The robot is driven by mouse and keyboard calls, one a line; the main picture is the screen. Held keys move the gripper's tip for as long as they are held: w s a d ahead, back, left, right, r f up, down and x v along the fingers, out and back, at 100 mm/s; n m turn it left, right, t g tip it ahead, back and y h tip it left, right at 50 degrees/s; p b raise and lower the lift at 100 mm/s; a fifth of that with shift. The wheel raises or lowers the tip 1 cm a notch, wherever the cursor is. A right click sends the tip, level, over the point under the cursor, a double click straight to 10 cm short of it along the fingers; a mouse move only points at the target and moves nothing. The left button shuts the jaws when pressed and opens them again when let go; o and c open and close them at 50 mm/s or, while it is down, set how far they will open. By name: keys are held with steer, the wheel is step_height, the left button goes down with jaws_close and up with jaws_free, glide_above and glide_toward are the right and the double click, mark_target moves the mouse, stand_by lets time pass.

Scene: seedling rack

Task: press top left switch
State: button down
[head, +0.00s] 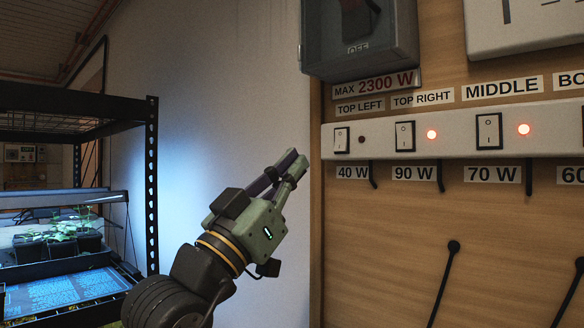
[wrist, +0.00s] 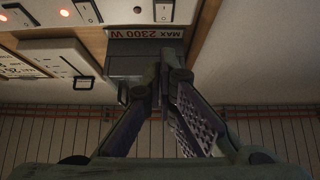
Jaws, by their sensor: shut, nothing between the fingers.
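The top left switch (head: 341,139) is a white rocker in a black frame, under the "TOP LEFT" label (head: 360,107) on a white switch strip (head: 460,130). The small lamp (head: 362,139) beside it is dark. My gripper (head: 297,160) is shut and empty in front of the wall, left of the strip and a little lower than the switch in the head view. Its fingertips appear apart from the switch.
The top right switch (head: 405,136) and middle switch (head: 489,131) have lit red lamps. A grey box marked OFF (head: 365,55) hangs above the strip, with a "MAX 2300 W" label (head: 376,85). Black cables hang below. A black rack (head: 152,190) with seedlings (head: 62,232) stands left.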

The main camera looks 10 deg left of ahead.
mark_target(343, 139)
steer(key=w+d+r+p, duration=0.1)
steer(key=w, duration=0.1)
steer(key=w+d+r+p, duration=0.1)
steer(key=w+d, duration=0.1)
steer(key=w, duration=0.1)
steer(key=w+d+r+p, duration=0.1)
steer(key=w+d, duration=0.1)
steer(key=shift+w+d+r+p, duration=0.15)
steer(key=shift+d+r+p, duration=0.05)
steer(key=shift+r+p, duration=0.1)
steer(key=shift+w+d+f+b, duration=0.3)
steer(key=shift+w+f+b, duration=0.15)
steer(key=shift+b, duration=0.2)
steer(key=shift+s+r, duration=0.15)
steer(key=shift+r, duration=0.1)
steer(key=shift+f, duration=0.1)
